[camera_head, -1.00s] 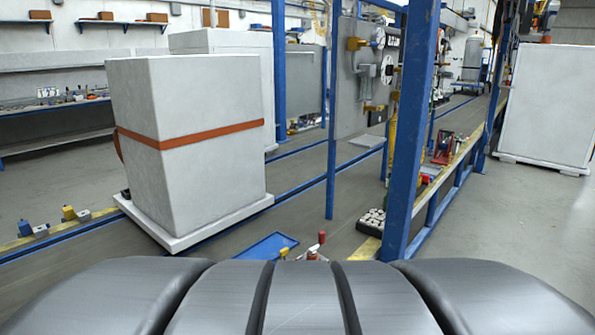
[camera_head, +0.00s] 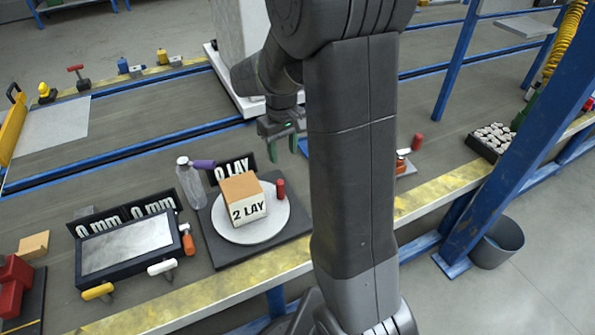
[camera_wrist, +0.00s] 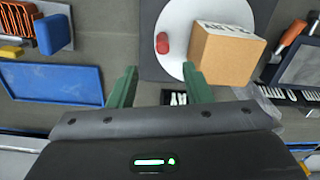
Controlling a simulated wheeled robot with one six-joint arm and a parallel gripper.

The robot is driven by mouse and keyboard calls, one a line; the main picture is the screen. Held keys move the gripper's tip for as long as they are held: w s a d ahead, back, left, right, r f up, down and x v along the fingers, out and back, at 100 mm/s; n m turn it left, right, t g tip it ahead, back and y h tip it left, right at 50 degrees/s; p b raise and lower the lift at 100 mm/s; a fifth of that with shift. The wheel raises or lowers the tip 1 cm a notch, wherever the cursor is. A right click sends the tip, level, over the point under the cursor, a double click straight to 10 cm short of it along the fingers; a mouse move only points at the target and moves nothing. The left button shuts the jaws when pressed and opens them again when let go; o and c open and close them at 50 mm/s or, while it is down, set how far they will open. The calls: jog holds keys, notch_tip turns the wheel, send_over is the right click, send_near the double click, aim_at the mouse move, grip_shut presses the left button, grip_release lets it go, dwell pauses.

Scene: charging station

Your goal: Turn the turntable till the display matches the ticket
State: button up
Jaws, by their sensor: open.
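The turntable, a white disc (camera_head: 272,228) on a dark square base, stands on the bench. It also shows in the wrist view (camera_wrist: 174,18). A cardboard box (camera_head: 240,187) reading "2 LAY" sits on the disc, beside an upright red peg (camera_head: 281,189). The peg also shows in the wrist view (camera_wrist: 162,43). My gripper (camera_head: 287,150) is open and empty above the bench, behind and right of the disc. I cannot identify a ticket.
A clear bottle (camera_head: 190,184) stands left of the turntable. Further left are a framed panel (camera_head: 126,245) and two "0 mm" signs (camera_head: 152,207). A blue tray (camera_wrist: 50,90) lies left in the wrist view. A blue post (camera_head: 520,150) rises at right.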

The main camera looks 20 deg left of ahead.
aim_at(280, 181)
jog(key=f+b, duration=0.1)
jog(key=f, duration=0.3)
jog(key=a+f+b, duration=0.1)
jog(key=f, duration=0.4)
jog(key=f+b, duration=0.1)
jog(key=f, duration=0.4)
jog(key=shift+w+a+f, duration=0.1)
jog(key=shift+w+a, duration=0.1)
jog(key=shift+a, duration=0.15)
grip_shut()
